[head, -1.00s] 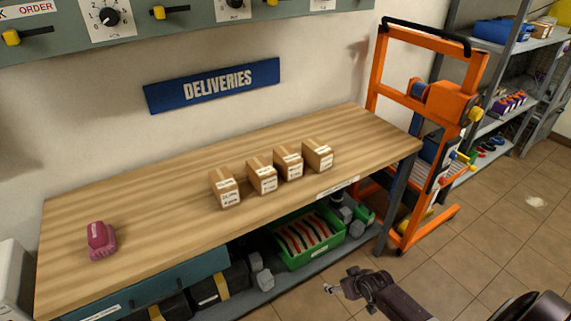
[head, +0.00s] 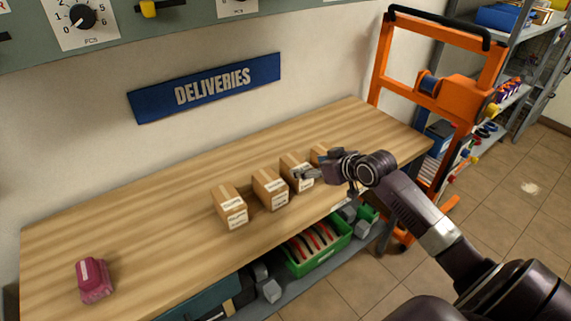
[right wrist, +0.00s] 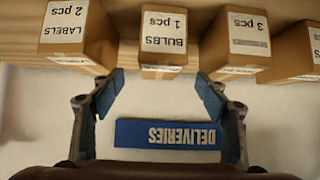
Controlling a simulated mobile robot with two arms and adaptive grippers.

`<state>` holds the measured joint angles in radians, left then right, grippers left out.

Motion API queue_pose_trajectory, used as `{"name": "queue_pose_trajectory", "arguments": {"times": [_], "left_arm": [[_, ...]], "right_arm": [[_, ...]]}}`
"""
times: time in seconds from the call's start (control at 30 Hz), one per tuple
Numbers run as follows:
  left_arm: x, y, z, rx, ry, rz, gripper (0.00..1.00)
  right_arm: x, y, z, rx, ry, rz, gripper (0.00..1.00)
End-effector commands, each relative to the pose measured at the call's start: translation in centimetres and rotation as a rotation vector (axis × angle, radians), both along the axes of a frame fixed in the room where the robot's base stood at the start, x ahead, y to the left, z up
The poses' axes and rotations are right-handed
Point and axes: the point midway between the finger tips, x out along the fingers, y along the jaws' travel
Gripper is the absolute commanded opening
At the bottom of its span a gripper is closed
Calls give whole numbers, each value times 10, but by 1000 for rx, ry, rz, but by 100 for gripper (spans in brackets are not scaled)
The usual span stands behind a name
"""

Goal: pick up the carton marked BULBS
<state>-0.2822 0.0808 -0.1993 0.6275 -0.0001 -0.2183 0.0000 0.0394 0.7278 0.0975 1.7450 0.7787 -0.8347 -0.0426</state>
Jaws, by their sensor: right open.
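The carton marked BULBS (right wrist: 164,32) is a small brown box with a white label, in the middle of the right wrist view. By the row's order it is the third carton from the left (head: 292,161) in the head view, partly behind my gripper; its label is unreadable there. My right gripper (head: 306,174) is open and empty at the row's right end. In the right wrist view its blue-padded fingers (right wrist: 161,82) are spread, one toward each side of the BULBS carton, with the carton just beyond the tips. My left gripper is out of view.
The LABELS carton (right wrist: 75,35) and a 3 pcs carton (right wrist: 236,45) flank it closely. The row stands on a wooden table (head: 160,225). A pink object (head: 93,280) lies at the left. A green bin (head: 318,250) is below; an orange lifter (head: 455,95) stands right.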

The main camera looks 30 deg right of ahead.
Motion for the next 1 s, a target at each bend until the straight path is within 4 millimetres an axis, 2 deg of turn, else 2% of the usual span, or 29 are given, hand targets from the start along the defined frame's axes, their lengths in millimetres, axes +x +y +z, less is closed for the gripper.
{"name": "queue_pose_trajectory", "arguments": {"times": [0.1, 0.17, 0.4, 0.5, 0.63, 0.8, 0.9, 1.0], "left_arm": [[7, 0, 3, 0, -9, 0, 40], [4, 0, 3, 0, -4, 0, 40], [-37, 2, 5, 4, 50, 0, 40], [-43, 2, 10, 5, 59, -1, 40], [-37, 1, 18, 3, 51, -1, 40], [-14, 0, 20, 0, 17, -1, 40], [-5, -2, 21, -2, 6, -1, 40], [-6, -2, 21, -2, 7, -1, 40]], "right_arm": [[7, 0, -2, 3, -1, -1, 68], [12, 1, -6, 4, 0, -1, 68], [26, 2, -14, 2, -1, 1, 68], [35, 3, -17, 3, -1, -1, 68], [50, 4, -24, 3, 0, -1, 68], [62, 5, -36, 2, 0, -1, 68], [66, 5, -38, 0, -1, 0, 68], [66, 5, -40, -1, 0, 1, 68]]}}
